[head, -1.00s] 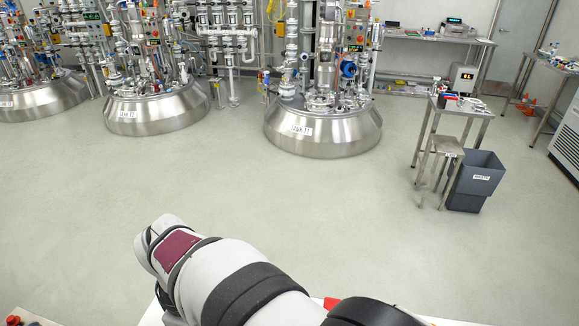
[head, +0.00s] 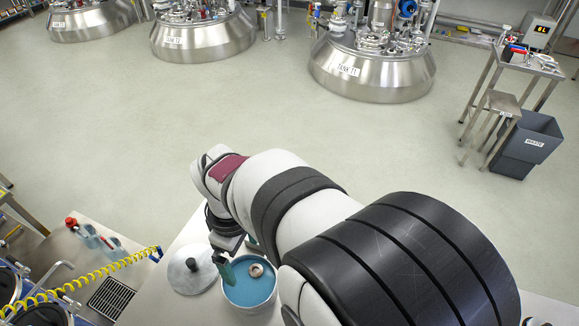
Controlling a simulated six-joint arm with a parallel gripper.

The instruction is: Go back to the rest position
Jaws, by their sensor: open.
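My gripper (head: 228,266) points down at the end of my grey and black arm, beside and above an open pot (head: 250,300) on the white worktop. A teal finger shows over the pot's left rim; my arm hides much of the rest. The jaws are open, and I see nothing held between them. The pot holds blue contents, with a small pale round piece (head: 257,270) in it. I cannot tell whether the finger touches the rim.
A grey lid with a black knob (head: 192,265) lies left of the pot. A yellow coiled hose (head: 95,275) crosses the left bench. Steel tanks (head: 372,68), a stool (head: 493,115) and a waste bin (head: 527,145) stand beyond open floor.

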